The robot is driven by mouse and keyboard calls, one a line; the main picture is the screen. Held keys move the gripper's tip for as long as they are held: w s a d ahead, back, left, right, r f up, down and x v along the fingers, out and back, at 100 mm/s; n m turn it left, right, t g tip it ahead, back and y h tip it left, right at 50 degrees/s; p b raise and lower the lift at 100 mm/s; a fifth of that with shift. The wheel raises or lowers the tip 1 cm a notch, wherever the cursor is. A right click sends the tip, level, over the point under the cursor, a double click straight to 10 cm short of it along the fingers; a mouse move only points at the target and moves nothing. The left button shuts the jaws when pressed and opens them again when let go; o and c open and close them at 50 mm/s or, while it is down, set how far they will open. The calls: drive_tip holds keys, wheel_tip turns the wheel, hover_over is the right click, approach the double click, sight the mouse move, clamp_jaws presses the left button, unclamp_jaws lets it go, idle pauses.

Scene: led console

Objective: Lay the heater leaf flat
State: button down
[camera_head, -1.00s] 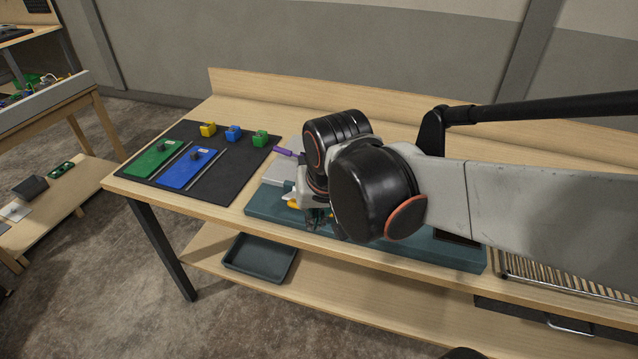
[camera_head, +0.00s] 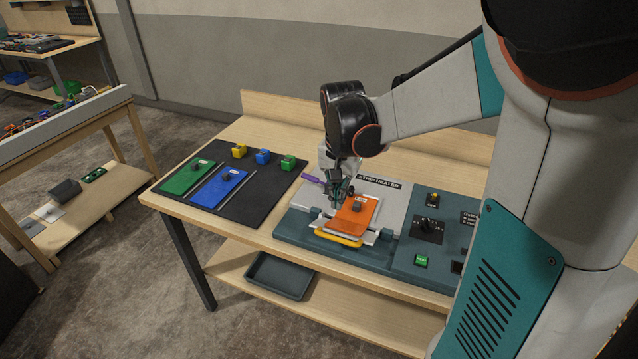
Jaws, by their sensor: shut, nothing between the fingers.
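The strip heater (camera_head: 296,226) is a teal base on the bench with a grey plate (camera_head: 395,196) labelled "STRIP HEATER". An orange panel (camera_head: 348,222) with a dark knob lies over its middle, on a pale leaf with a yellow handle (camera_head: 338,238) along the front edge. The leaf looks low, but its exact tilt is hard to tell. My gripper (camera_head: 341,196) is shut and empty, pointing down at the back left of the orange panel. Whether it touches the panel is unclear. A purple-handled tool (camera_head: 314,180) lies just left of it.
A dark mat (camera_head: 262,196) at left holds a green panel (camera_head: 187,177), a blue panel (camera_head: 219,187) and small yellow, blue and green blocks. A control box (camera_head: 430,246) with a dial stands right of the panel. A dark tray (camera_head: 280,275) sits on the lower shelf.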

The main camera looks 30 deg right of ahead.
sight(336, 237)
wheel_tip(336, 237, down, 11)
drive_tip(key=b, duration=0.2)
drive_tip(key=shift+w+d+f, duration=0.15)
drive_tip(key=shift+w+d, duration=0.1)
drive_tip(key=shift+w, duration=0.05)
drive_tip(key=shift+s+a+f+b, duration=0.3)
drive_tip(key=shift+f+b, duration=0.1)
drive_tip(key=shift+b, duration=0.2)
drive_tip(key=shift+f+h, duration=0.1)
drive_tip(key=shift+h, duration=0.2)
drive_tip(key=shift+s+a+f+t+b, duration=0.15)
drive_tip(key=shift+a+f+t+b, duration=0.1)
drive_tip(key=shift+f+t+b, duration=0.2)
drive_tip(key=shift+s+a+f+t+h+b, duration=0.25)
drive_tip(key=shift+f+h+b, duration=0.25)
drive_tip(key=shift+f+b, duration=0.55)
drive_tip(key=shift+s+a+f+t+h+b, duration=0.25)
drive_tip(key=shift+f+t+h+b, duration=0.2)
drive_tip(key=shift+f+b, duration=0.55)
drive_tip(key=shift+s+a+f+t+h+b, duration=0.15)
drive_tip(key=shift+a+f+t+h+b, duration=0.3)
drive_tip(key=shift+f+b, duration=0.6)
